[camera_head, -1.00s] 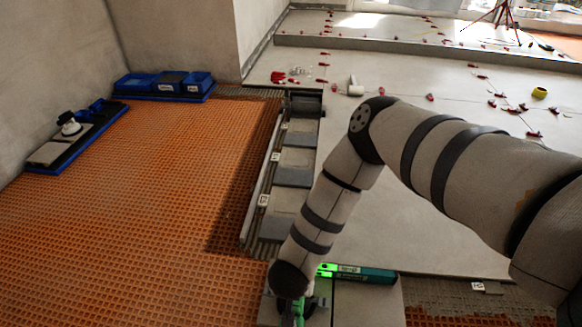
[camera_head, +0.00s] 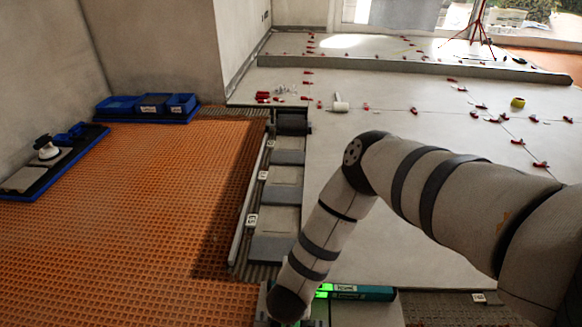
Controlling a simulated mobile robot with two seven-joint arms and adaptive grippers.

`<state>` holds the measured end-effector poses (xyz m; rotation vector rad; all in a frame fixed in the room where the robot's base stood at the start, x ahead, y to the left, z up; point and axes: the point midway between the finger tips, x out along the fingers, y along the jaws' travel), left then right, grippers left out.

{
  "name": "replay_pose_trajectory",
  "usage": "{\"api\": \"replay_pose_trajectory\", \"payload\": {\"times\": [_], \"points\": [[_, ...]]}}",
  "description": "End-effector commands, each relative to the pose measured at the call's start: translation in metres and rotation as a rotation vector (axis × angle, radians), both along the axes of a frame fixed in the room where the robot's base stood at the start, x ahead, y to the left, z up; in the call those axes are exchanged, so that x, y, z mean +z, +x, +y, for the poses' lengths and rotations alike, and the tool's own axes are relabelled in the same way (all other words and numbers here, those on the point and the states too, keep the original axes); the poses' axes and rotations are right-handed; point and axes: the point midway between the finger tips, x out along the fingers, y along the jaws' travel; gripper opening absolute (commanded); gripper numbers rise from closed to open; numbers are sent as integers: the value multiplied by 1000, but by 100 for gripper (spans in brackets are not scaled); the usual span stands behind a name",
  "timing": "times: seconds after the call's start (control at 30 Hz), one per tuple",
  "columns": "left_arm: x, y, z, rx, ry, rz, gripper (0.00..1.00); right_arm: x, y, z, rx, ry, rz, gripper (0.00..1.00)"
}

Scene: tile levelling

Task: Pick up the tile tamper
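I cannot tell for sure which thing is the tile tamper. A white tool with a dark base (camera_head: 46,148) stands on the long blue-edged tray (camera_head: 62,166) at the left, beside a pale flat piece. A white mallet-like tool (camera_head: 340,103) lies on the pale tiled floor beyond my arm. My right arm comes in from the right and bends down to the bottom middle. Its wrist hides what is under it, and its gripper is below the picture edge. A green-lit level (camera_head: 352,292) lies beside that wrist. My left arm and gripper are not in view.
Blue bins (camera_head: 150,106) stand by the back wall. Orange matting (camera_head: 130,220) covers the left floor, mostly clear. A metal rail (camera_head: 250,205) and a row of grey tiles (camera_head: 281,195) run along its right edge. Red clips and a yellow roll (camera_head: 517,102) lie on the pale floor.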

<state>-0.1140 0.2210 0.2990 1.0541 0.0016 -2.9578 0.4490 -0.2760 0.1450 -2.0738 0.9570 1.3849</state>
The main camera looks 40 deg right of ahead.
Motion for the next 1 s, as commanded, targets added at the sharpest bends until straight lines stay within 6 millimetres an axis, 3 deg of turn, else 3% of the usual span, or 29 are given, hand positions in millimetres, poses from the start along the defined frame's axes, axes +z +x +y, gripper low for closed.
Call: {"api": "replay_pose_trajectory", "payload": {"times": [0.3, 0.5, 0.87, 1.0], "points": [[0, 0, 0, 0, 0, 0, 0, -1, 0, 0, 0, 0, 0, 41], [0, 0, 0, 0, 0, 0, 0, -1, 0, 0, 0, 0, 0, 0], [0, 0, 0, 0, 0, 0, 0, 1, 1, 0, -1, 0, -2, 0], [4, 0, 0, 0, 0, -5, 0, 14, 2, 0, 1, 0, -6, 0]]}}
